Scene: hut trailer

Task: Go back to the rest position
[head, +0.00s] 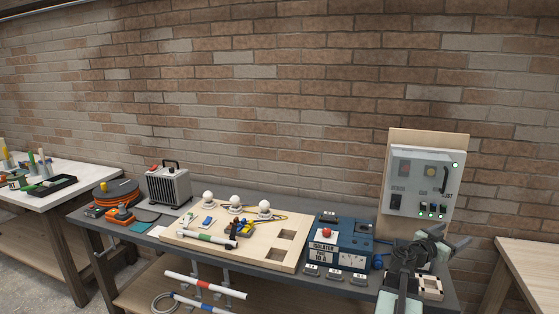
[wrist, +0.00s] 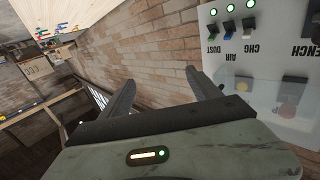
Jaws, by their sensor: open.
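My gripper (head: 447,243) is at the right of the head view, raised in front of the lower part of the grey control panel (head: 418,165). Its two fingers stand wide apart and nothing is between them. In the wrist view my gripper (wrist: 165,90) also shows open and empty, with brick wall beyond the fingers. The control panel shows upside down there (wrist: 260,65), to the right of the fingers, with a row of switches (wrist: 231,30) and green lights lit above them. I cannot tell whether any part of my arm touches the bench.
The dark bench (head: 210,262) holds a wooden board (head: 180,240) with several white bulbs, a blue isolator box (head: 340,240), a grey heater-like box (head: 168,187) and an orange reel (head: 115,193). A white table (head: 62,190) stands left, a wooden one (head: 525,258) right. Brick wall stands behind.

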